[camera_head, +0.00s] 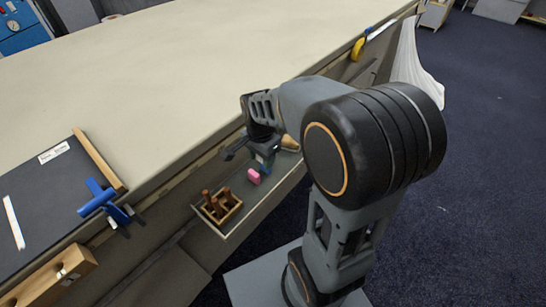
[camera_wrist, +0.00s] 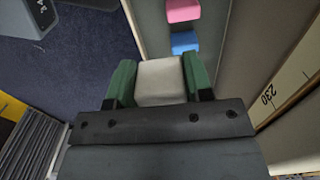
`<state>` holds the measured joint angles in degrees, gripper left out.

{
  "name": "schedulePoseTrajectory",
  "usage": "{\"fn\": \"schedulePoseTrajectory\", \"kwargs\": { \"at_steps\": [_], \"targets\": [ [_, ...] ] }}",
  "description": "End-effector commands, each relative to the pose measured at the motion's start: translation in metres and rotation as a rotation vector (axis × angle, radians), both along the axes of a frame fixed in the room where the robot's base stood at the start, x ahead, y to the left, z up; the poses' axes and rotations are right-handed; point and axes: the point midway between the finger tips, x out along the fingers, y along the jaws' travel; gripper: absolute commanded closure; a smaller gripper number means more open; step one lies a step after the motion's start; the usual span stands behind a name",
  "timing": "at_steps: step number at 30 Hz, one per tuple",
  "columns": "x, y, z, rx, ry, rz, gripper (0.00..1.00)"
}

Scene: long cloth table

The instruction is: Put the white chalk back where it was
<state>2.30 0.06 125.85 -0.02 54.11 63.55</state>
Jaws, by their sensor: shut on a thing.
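The white chalk (camera_wrist: 160,80) is a pale block between the two green fingers of my gripper (camera_wrist: 158,68) in the wrist view. My gripper is shut on it. A pink chalk (camera_wrist: 183,10) and a blue chalk (camera_wrist: 184,42) sit in a row on the narrow tray (camera_wrist: 206,80), ahead of the held chalk. In the head view my gripper (camera_head: 264,156) is low over the tray at the table's side, close to the blue chalk and the pink chalk (camera_head: 253,177). The white chalk is hidden there. I cannot tell whether it touches the tray.
A wooden holder with brown pegs (camera_head: 219,208) stands at the tray's near end. A blue clamp (camera_head: 101,199) and a dark board (camera_head: 50,200) are on the table's left. A ruler strip (camera_wrist: 290,78) runs along the table edge. The cloth tabletop (camera_head: 170,80) is largely clear.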

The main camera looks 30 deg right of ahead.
Motion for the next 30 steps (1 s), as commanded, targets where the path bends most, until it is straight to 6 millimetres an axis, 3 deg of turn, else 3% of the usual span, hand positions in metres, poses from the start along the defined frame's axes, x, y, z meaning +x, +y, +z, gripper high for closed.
{"fn": "schedulePoseTrajectory", "kwargs": {
  "at_steps": [6, 12, 25, 30],
  "targets": [
    [0.038, -0.043, -0.027, 0.000, 0.002, -0.004, 0.73],
    [0.057, -0.061, -0.060, 0.001, 0.003, 0.003, 0.73],
    [0.070, -0.074, -0.081, 0.000, 0.000, 0.006, 0.73],
    [0.073, -0.077, -0.103, 0.001, 0.004, 0.006, 0.73]
  ]
}}
